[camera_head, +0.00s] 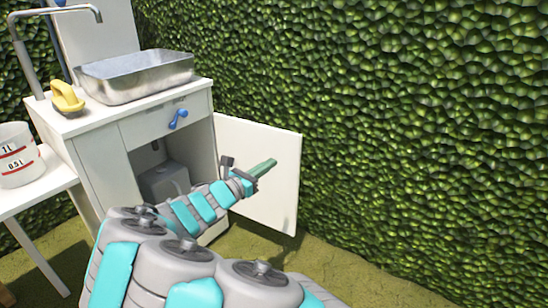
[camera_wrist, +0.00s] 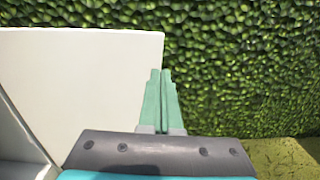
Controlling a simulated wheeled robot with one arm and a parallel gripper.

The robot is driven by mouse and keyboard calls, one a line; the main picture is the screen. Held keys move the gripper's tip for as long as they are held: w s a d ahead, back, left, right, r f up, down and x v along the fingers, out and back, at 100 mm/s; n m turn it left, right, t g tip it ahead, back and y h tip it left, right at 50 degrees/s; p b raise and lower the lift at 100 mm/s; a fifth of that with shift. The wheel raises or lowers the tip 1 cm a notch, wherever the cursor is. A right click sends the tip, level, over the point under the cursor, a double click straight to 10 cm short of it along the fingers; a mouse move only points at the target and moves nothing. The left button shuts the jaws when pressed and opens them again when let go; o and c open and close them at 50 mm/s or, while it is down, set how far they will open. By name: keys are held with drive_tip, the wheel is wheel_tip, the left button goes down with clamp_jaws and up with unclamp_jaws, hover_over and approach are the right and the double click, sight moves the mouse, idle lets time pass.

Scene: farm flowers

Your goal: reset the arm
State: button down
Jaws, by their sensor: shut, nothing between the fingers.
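My gripper (camera_head: 266,166) is at the end of my grey and turquoise arm, in front of the open white cabinet door (camera_head: 284,200) in the head view. Its green fingers are together and hold nothing. In the wrist view my gripper (camera_wrist: 161,72) points forward, with the white door (camera_wrist: 90,85) behind and to its left and the hedge behind and to its right. I cannot tell whether the fingers touch the door.
A white cabinet (camera_head: 88,160) stands at the left with its door open. A metal basin (camera_head: 135,77) and a yellow object (camera_head: 67,97) are on top. A measuring bucket (camera_head: 17,158) stands on a side table (camera_head: 40,187). A green hedge (camera_head: 420,120) closes the right; grass (camera_head: 330,270) lies below.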

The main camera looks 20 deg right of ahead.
drive_tip(key=s+v, duration=0.1)
drive_tip(key=v, duration=0.4)
drive_tip(key=s+d+r+m+g+y+p, duration=0.1)
drive_tip(key=s+d+m+g+y, duration=0.1)
drive_tip(key=s+d+m+g, duration=0.45)
drive_tip(key=s+d+m+g+y+p, duration=0.1)
drive_tip(key=s+d+m+g+y, duration=0.15)
drive_tip(key=s+d+m, duration=0.75)
drive_tip(key=s+a+f+m+g+y+p, duration=0.1)
drive_tip(key=s+a+m+y, duration=0.3)
drive_tip(key=s+a, duration=0.4)
drive_tip(key=s+a+m+g+y+p, duration=0.1)
drive_tip(key=s+a+m+y, duration=0.3)
drive_tip(key=s, duration=1.1)
drive_tip(key=a+y, duration=0.2)
drive_tip(key=a, duration=0.2)
drive_tip(key=shift+f+g, duration=0.3)
drive_tip(key=shift+f, duration=0.05)
